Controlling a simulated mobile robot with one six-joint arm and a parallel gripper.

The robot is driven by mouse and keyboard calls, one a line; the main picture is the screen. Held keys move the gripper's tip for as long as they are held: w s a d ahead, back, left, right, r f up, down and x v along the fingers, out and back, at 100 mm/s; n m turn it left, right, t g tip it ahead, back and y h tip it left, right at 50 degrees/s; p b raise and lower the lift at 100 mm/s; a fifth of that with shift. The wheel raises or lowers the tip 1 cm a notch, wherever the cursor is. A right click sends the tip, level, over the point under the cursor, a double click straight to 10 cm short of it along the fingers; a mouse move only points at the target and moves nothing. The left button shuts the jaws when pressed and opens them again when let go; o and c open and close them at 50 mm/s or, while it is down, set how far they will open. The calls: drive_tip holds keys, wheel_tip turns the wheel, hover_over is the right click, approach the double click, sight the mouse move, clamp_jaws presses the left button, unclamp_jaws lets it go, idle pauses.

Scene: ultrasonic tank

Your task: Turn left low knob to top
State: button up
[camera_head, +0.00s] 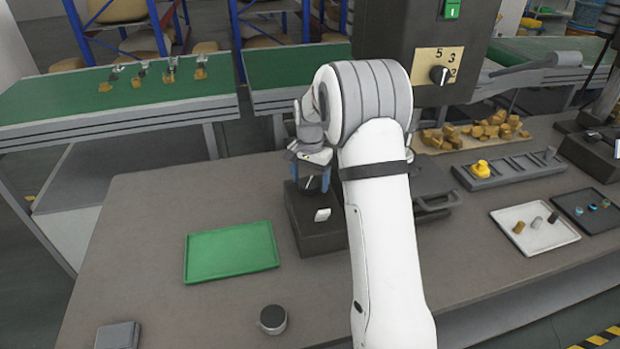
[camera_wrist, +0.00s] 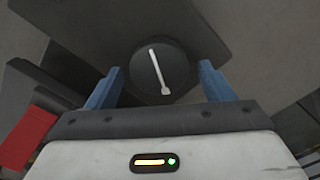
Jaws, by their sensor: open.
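A round black knob (camera_wrist: 141,70) with a white pointer line shows in the wrist view. The line runs from upper left to lower right, with its wider end at the bottom. My gripper (camera_wrist: 160,72) is open, with one blue finger on each side of the knob; I cannot tell whether either touches it. In the head view my gripper (camera_head: 312,178) points down over a dark box (camera_head: 318,240) with a small white piece (camera_head: 322,214) on its front.
A dark panel (camera_head: 400,30) with another black knob (camera_head: 438,75) on a numbered plate stands behind my arm. A green tray (camera_head: 230,252) lies left of the box, and a round dark-topped object (camera_head: 273,319) nearer. A red block (camera_wrist: 28,135) shows at left in the wrist view.

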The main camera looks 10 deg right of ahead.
sight(310, 181)
drive_tip(key=shift+r, duration=0.1)
wheel_tip(310, 181, up, 8)
drive_tip(key=shift+f, duration=0.15)
idle(0.4)
